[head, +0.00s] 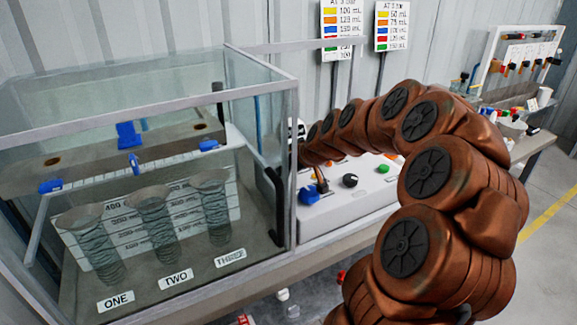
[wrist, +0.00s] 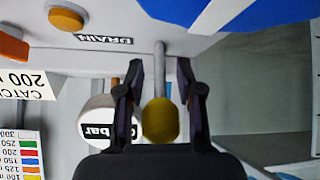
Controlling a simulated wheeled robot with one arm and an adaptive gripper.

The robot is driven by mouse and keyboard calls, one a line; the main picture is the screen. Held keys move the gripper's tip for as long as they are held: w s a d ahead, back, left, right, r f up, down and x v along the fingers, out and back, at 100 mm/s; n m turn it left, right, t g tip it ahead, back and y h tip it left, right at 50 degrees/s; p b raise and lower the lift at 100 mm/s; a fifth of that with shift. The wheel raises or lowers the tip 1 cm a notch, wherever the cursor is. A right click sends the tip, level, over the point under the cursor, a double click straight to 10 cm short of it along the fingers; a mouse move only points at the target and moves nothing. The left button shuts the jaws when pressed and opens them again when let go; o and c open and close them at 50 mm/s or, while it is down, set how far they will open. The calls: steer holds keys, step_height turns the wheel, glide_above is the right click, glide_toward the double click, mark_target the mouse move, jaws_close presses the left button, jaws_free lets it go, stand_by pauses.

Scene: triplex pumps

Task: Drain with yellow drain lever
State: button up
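The yellow drain lever shows in the wrist view as a round yellow knob (wrist: 160,120) on a grey rod, below a DRAIN label (wrist: 103,39) that appears upside down. My gripper (wrist: 159,76) is open, with one dark finger on each side of the rod and knob. Gaps show between the knob and both fingers, so it is not clamped. In the head view my brown arm reaches toward the back of the white panel; the gripper and the yellow lever cannot be made out there.
A glass tank (head: 292,180) with several coiled tubes stands at left. The white control panel (head: 350,210) carries a blue knob (head: 309,195) and a black knob (head: 350,180). A round bar gauge (wrist: 97,122) sits close beside one finger. Coloured charts hang on the wall.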

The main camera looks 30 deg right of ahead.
steer(key=shift+w+f, duration=0.25)
steer(key=shift+f, duration=0.05)
jaws_close()
stand_by(0.3)
stand_by(0.3)
